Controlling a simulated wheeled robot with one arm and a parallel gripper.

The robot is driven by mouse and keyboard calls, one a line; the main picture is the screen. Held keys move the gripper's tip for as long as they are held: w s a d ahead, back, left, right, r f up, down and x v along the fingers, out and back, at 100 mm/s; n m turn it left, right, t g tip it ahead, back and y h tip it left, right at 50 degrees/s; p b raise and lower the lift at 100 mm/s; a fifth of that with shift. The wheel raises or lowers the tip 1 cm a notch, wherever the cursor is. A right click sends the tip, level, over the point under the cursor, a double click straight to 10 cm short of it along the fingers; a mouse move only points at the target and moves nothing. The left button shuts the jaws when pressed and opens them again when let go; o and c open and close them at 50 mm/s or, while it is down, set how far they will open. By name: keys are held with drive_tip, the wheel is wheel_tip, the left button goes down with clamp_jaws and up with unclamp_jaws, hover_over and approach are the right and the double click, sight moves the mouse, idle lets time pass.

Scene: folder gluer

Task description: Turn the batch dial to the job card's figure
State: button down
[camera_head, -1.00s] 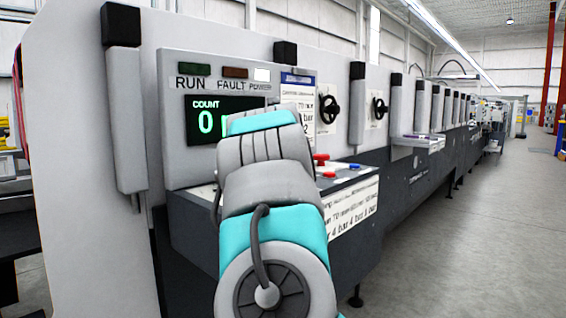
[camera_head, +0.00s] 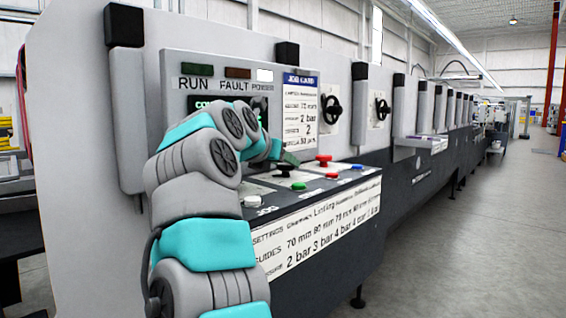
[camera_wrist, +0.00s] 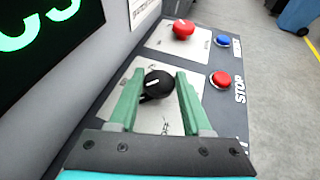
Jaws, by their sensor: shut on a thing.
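A black dial (camera_wrist: 158,84) with a white pointer mark sits on a pale plate on the machine's sloping panel; it also shows in the head view (camera_head: 285,170). My gripper (camera_wrist: 159,76) has its two green fingers on either side of this dial, shut on it. The dial's label and scale are too blurred to read. The job card (camera_head: 300,105) has a blue header and hangs above the panel; "2 bar" and "2" are legible. The count display (camera_head: 208,106) is mostly hidden by my arm; the wrist view shows large green characters, cut off.
A red knob (camera_wrist: 183,29) stands on a second plate beyond the dial. A red STOP button (camera_wrist: 220,79) and a blue button (camera_wrist: 222,41) lie to its right. A white button (camera_head: 252,201) and a green button (camera_head: 332,176) sit along the panel's front edge.

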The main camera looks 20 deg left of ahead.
drive_tip(key=shift+w+m+h, duration=0.1)
drive_tip(key=shift+m+h, duration=0.4)
drive_tip(key=shift+f+g+h, duration=0.3)
drive_tip(key=shift+f, duration=0.3)
drive_tip(key=c, duration=0.6)
unclamp_jaws()
drive_tip(key=shift+w, duration=0.1)
drive_tip(key=shift+o, duration=1.4)
drive_tip(key=shift+r, duration=0.2)
drive_tip(key=shift+s+a+r, duration=0.2)
drive_tip(key=shift+s+r, duration=0.05)
drive_tip(key=shift+s, duration=0.25)
drive_tip(key=v, duration=0.7)
drive_tip(key=shift+f, duration=0.15)
